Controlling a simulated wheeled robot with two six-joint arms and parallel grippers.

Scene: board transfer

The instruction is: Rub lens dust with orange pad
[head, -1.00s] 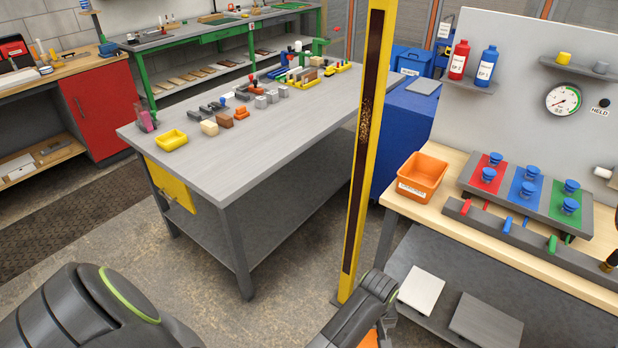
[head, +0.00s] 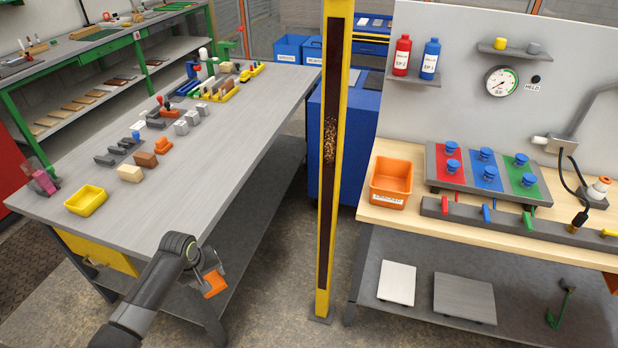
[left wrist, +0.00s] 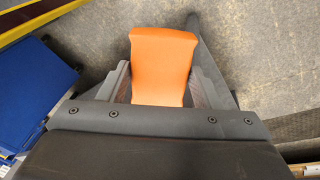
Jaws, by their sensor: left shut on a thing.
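A yellow post (head: 346,50) stands upright between the two work tables. A long dark lens strip (head: 325,215) runs down its face. A patch of brown, speckled dust (head: 330,140) lies on the strip at about mid-height. My left gripper (head: 208,275) is in front of the grey table, left of the post and apart from it, lower than the dust. It is shut on an orange pad (head: 215,284). In the left wrist view the pad (left wrist: 162,60) sticks out between the two fingers. My right gripper is in neither view.
A grey table (head: 215,140) with blocks and a yellow tray (head: 86,200) stands left. A wooden bench (head: 400,217) with an orange bin (head: 391,182) and colored panel (head: 487,170) stands close right of the post. Open floor (head: 265,270) lies between.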

